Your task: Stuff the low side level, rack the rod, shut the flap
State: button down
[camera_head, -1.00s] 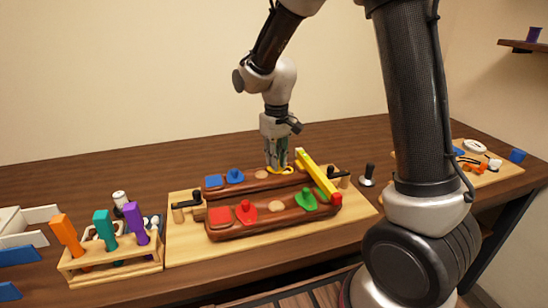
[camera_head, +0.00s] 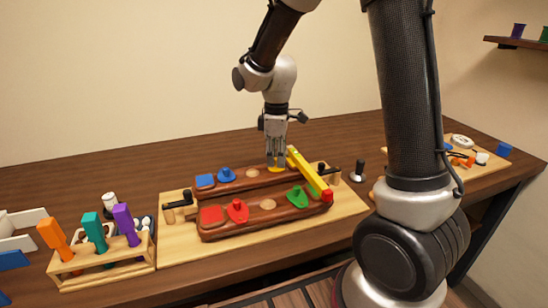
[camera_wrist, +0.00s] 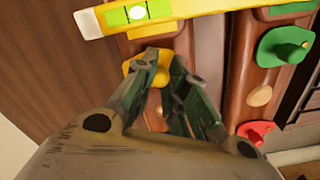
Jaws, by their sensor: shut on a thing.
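My gripper (camera_head: 277,160) points down at the far brown padded bar (camera_head: 256,182), shut on the yellow knobbed plate (camera_wrist: 131,68). Its yellow edge also shows under my fingers in the head view (camera_head: 276,169); the fingers hide much of it. I cannot tell whether the plate is seated or raised. A yellow level (camera_head: 309,172) with a green vial (camera_wrist: 138,13) lies across both bars at their right end.
A wooden rack (camera_head: 100,272) holds orange, teal and purple handled tools at left. A black-knobbed post (camera_head: 358,172) and small-parts board (camera_head: 492,170) are at right. Bare table lies behind.

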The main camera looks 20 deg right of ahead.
jog(key=shift+d+n, duration=0.15)
jog(key=shift+n, duration=0.35)
jog(key=c, duration=1.4)
grip_release()
notch_tip(320, 180, up, 12)
jog(key=shift+r, duration=0.1)
